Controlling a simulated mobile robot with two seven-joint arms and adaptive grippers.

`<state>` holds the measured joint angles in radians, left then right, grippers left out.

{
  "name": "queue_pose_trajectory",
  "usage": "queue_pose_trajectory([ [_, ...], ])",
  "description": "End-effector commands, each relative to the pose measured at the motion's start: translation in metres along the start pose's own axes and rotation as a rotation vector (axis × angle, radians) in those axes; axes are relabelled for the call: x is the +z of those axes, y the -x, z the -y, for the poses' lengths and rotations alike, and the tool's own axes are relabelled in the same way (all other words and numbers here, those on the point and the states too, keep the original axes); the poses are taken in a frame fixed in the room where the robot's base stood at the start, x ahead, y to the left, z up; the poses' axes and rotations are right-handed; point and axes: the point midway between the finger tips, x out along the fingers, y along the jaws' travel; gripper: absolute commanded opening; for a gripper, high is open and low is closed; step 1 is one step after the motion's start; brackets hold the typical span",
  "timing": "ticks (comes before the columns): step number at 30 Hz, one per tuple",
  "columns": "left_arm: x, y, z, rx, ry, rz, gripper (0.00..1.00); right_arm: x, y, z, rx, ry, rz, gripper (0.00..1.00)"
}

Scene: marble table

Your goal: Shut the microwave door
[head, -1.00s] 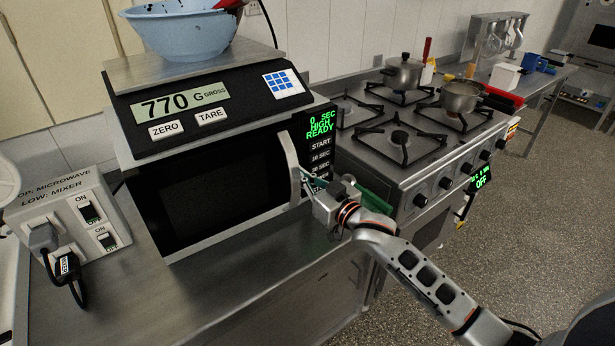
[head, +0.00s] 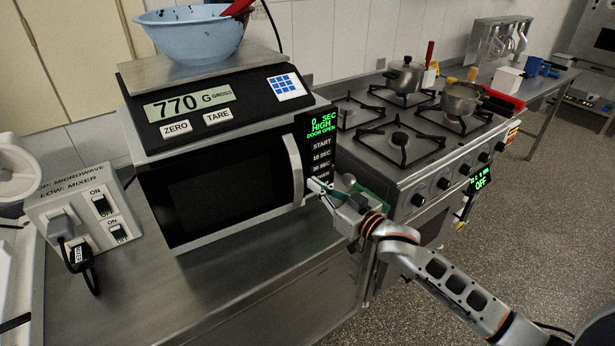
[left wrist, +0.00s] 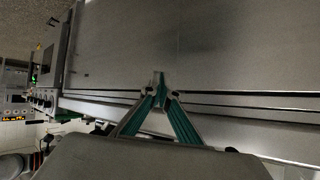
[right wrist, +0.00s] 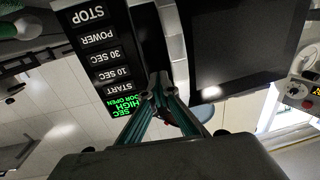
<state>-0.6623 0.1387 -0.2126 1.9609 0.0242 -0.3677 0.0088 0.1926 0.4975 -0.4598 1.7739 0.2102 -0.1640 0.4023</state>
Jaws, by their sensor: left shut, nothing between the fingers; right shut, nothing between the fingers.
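The microwave (head: 321,155) stands on the steel counter under a scale. Its dark-windowed door (head: 215,195) looks nearly flush with the body, but its display (head: 321,124) reads "DOOR OPEN". The pale curved handle (head: 298,170) is on the door's right side. My right gripper (head: 314,186) is shut and empty, with its fingertips by the lower part of the handle; I cannot tell whether they touch. In the right wrist view its tips (right wrist: 159,82) are near the handle and the button panel. My left gripper (left wrist: 160,84) is shut and empty, facing a plain steel surface.
The scale (head: 210,105) on the microwave carries a blue bowl (head: 200,35). A switch box (head: 85,212) with plugs is at the left. A stove (head: 420,150) with pots stands at the right. Bare counter (head: 200,290) lies in front of the microwave.

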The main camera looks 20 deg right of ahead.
Motion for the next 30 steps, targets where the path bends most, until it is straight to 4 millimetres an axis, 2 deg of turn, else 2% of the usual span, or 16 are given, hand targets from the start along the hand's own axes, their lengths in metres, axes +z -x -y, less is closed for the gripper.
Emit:
queue_pose_trajectory([
  [3, -0.001, -0.002, 0.001, -0.001, -0.002, -0.003, 0.00, 0.001, 0.024, 0.002, 0.000, 0.000, 0.001, 0.00],
  [9, -0.009, -0.007, 0.005, -0.006, -0.005, -0.019, 0.00, 0.000, 0.050, 0.005, 0.001, 0.000, 0.000, 0.00],
  [17, -0.009, -0.007, 0.004, -0.006, -0.005, -0.019, 0.00, -0.001, 0.060, 0.006, 0.001, 0.001, 0.000, 0.00],
  [20, -0.007, -0.006, 0.004, -0.005, -0.004, -0.016, 0.00, 0.011, 0.065, 0.010, 0.008, -0.002, 0.017, 0.00],
  [23, -0.006, -0.005, 0.003, -0.004, -0.004, -0.014, 0.00, 0.045, 0.080, 0.021, 0.031, -0.002, 0.070, 0.00],
  [25, -0.006, -0.005, 0.003, -0.004, -0.004, -0.015, 0.00, 0.081, 0.098, 0.034, 0.053, -0.002, 0.129, 0.00],
  [30, -0.006, -0.005, 0.003, -0.004, -0.004, -0.015, 0.00, 0.171, 0.163, 0.070, 0.114, 0.019, 0.312, 0.00],
])
